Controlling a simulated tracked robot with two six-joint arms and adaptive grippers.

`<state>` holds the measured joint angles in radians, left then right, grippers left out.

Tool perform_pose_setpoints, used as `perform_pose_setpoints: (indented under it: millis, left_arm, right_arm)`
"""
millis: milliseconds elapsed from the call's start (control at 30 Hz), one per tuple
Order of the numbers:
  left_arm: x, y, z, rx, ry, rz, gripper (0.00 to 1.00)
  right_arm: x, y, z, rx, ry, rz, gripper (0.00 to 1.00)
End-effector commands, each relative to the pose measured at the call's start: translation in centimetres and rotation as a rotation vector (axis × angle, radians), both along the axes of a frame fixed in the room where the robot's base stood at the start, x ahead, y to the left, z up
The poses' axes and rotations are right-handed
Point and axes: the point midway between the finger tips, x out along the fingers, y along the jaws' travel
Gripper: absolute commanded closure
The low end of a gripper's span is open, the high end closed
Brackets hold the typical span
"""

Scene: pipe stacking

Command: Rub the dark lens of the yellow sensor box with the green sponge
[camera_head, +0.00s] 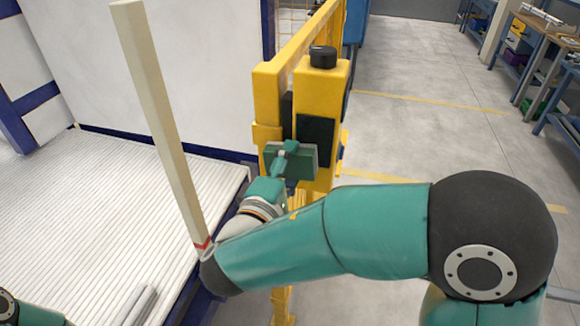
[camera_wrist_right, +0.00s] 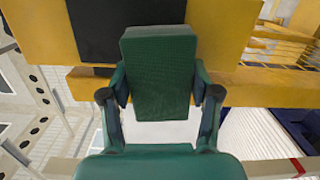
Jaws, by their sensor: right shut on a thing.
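The yellow sensor box (camera_head: 320,85) stands upright on a yellow frame, with a black cap on top. Its dark lens (camera_head: 317,130) faces my side; the lower part is hidden behind the green sponge (camera_head: 305,165). My right gripper (camera_head: 288,158) is shut on the sponge and holds it in front of the lens's lower edge. In the right wrist view the sponge (camera_wrist_right: 158,75) sits between both fingers (camera_wrist_right: 159,95), and the dark lens (camera_wrist_right: 105,25) shows behind it and to its left. I cannot tell whether sponge and lens touch. My left gripper is not in view.
A pale upright pole (camera_head: 160,110) with a red band near its bottom stands left of my right forearm. A ribbed white surface (camera_head: 90,210) lies at the left before a white panel (camera_head: 150,60). The floor (camera_head: 420,130) right of the box is clear; workbenches stand far right.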

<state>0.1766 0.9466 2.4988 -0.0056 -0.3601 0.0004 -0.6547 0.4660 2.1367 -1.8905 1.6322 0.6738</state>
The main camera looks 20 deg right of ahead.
Motion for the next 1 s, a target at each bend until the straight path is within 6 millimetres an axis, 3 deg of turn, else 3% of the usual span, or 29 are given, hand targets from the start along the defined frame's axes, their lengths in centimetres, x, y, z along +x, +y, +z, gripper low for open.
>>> perform_pose_setpoints:
  millis: [233, 633, 1000]
  left_arm:
    - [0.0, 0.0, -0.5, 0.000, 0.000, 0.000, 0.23]
    - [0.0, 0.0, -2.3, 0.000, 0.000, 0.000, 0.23]
    - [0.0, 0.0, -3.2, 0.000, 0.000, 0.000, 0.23]
  right_arm:
    - [-0.3, -0.5, -0.1, 0.002, -0.001, 0.000, 0.66]
    - [-2.2, -3.0, -0.1, 0.000, -0.001, 0.000, 0.66]
    - [-2.0, -3.2, -0.1, 0.001, 0.000, 0.002, 0.66]
